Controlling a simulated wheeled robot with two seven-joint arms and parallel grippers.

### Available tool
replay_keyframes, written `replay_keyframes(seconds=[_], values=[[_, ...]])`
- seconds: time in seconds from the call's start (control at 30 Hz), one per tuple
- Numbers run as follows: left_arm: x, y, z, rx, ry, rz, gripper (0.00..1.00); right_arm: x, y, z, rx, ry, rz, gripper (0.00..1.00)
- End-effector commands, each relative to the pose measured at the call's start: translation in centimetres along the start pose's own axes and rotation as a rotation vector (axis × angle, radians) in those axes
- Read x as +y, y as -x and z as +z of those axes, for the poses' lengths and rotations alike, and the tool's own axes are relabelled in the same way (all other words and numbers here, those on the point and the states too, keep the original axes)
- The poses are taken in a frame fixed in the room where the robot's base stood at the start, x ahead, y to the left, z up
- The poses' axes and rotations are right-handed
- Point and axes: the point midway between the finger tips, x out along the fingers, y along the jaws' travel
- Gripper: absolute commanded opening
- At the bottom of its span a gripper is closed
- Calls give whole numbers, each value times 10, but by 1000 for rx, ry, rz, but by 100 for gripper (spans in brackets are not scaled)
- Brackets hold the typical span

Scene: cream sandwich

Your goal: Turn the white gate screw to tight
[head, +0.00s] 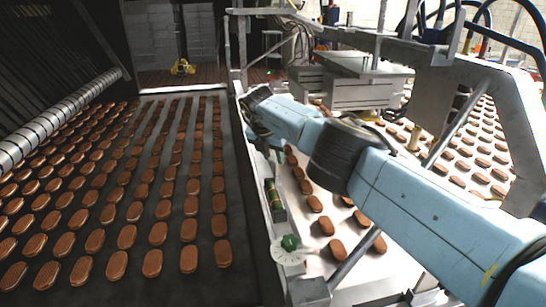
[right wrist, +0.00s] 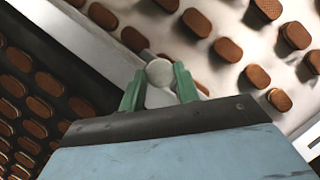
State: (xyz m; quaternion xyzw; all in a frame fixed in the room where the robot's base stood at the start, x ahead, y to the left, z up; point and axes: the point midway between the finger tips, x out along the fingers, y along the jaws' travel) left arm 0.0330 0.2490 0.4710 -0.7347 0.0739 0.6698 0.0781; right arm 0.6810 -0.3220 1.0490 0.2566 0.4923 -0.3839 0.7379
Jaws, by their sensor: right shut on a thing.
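The white gate screw (right wrist: 159,72) shows in the right wrist view as a small round white head. It sits between the two green fingers of my right gripper (right wrist: 158,84), which is shut on it. In the head view my right arm reaches in from the right, and my right gripper (head: 268,146) is over the metal rail between the two conveyors. The screw cannot be made out in the head view, where the hand and arm cover that spot. My left gripper is not in view.
A dark conveyor (head: 172,215) with rows of brown biscuits lies left of the rail. A white conveyor (head: 318,178) with scattered biscuits lies right. A green knob (head: 290,242) on a white disc stands nearer along the rail. A metal machine frame (head: 440,95) stands behind my arm.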

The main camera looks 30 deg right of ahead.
Motion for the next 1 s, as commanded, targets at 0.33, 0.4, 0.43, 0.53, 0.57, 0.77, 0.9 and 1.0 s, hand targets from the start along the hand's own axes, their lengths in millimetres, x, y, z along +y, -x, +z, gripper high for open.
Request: replay_keyframes(seconds=[0.33,0.4,0.43,0.53,0.57,0.77,0.9,1.0], values=[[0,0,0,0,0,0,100,0,0,0,2,1,-1,49],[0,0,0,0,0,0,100,0,0,0,2,1,-1,54],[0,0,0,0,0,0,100,0,0,0,2,1,-1,54],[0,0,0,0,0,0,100,0,0,0,1,1,0,54],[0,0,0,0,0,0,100,0,0,0,1,1,0,54],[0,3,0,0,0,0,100,0,4,1,1,1,0,54],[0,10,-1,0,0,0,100,0,15,2,1,2,2,54],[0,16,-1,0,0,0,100,0,26,2,-1,3,2,54]])
